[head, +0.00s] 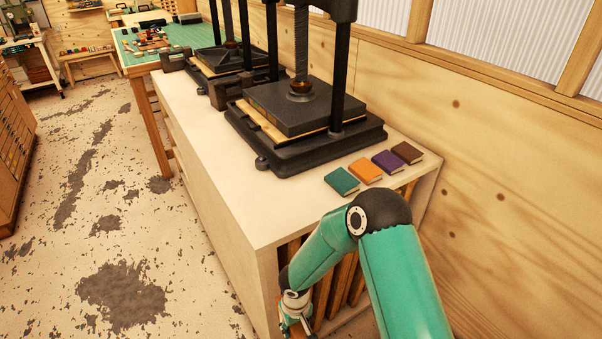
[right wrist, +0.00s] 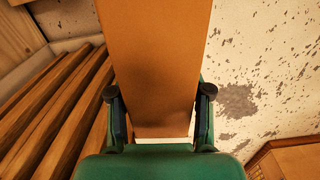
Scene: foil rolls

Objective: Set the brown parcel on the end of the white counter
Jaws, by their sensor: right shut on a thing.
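The white counter (head: 225,185) runs from the back left to the near middle in the head view. A bare stretch of its top lies at its near end, left of a row of small books. My right gripper (head: 297,316) hangs low beside the near end face, below the top. In the right wrist view my right gripper (right wrist: 159,94) is shut on the brown parcel (right wrist: 155,55), a long flat-faced orange-brown block between the two fingers. The parcel's far end runs out of that view, and the arm and picture edge mostly hide it in the head view. My left gripper is not in view.
Green (head: 342,181), orange (head: 366,172), purple (head: 388,162) and brown (head: 407,152) books lie near the wall. A black press (head: 305,125) stands behind them. Wooden slats (right wrist: 55,115) fill the counter's open end. The speckled floor (head: 95,230) is clear at left.

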